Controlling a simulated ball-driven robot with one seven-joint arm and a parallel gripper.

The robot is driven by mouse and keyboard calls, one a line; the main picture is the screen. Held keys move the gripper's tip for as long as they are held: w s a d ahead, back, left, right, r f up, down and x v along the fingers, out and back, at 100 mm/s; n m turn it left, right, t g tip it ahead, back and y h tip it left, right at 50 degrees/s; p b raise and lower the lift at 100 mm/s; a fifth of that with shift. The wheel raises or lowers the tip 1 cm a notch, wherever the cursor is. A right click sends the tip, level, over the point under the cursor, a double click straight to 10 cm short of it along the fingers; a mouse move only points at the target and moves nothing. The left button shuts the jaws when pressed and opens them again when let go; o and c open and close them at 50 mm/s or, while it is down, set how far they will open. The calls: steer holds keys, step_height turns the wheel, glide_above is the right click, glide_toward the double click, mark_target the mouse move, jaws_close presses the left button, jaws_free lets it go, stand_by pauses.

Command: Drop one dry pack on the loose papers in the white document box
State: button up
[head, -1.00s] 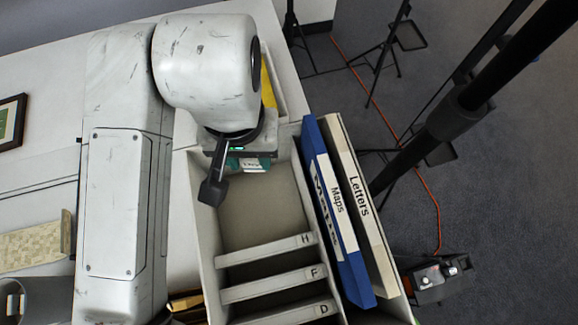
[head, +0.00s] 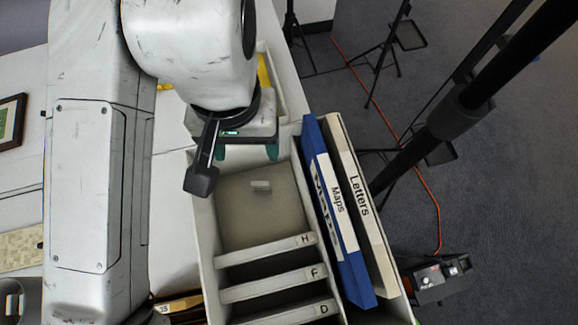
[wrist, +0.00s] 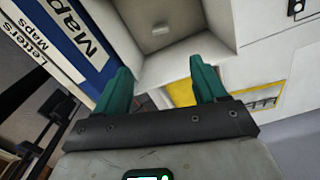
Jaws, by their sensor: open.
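My gripper (head: 247,155) has two green fingers, spread apart and empty, over the upper end of a white box (head: 207,240) with labelled dividers. A small white pack (head: 261,186) lies on the grey-beige surface (head: 245,220) of the box's open compartment, clear of the fingers. The wrist view shows the pack (wrist: 160,29) beyond the open fingertips (wrist: 160,66). I cannot make out loose papers as such under it.
Dividers marked H (head: 270,249), F (head: 270,284) and D cross the box. A blue Maps binder (head: 350,275) and a cream Letters binder (head: 375,250) stand along its right side. A tray with something yellow (head: 263,72) sits behind my gripper.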

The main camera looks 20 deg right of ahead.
step_height(320, 180, up, 7)
stand_by(0.3)
steer(key=shift+s, duration=0.1)
stand_by(0.4)
